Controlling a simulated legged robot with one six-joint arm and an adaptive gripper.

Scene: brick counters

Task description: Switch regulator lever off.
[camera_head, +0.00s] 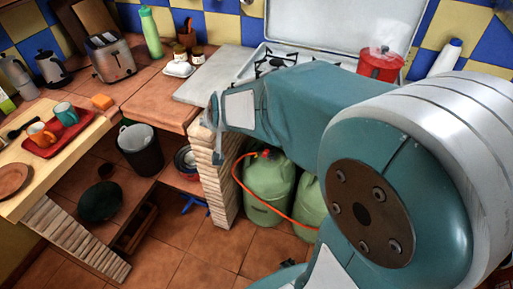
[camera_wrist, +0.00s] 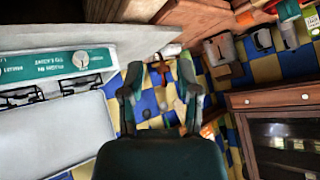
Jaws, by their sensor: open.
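Two green gas cylinders stand on the floor under the hob counter in the head view, a left one (camera_head: 268,190) and a right one (camera_head: 310,203). A small red and dark fitting (camera_head: 266,154) sits on top of the left cylinder, with an orange hose (camera_head: 236,168) running from it. It looks like the regulator, but its lever is too small to make out. My arm crosses above the cylinders and hides part of the right one. No cylinder can be made out there.
A brick pillar (camera_head: 218,172) stands just left of the cylinders. The hob (camera_head: 272,66) and a red pot (camera_head: 381,64) are above on the counter. A black bin (camera_head: 140,150) and a dark green round object (camera_head: 99,201) are further left.

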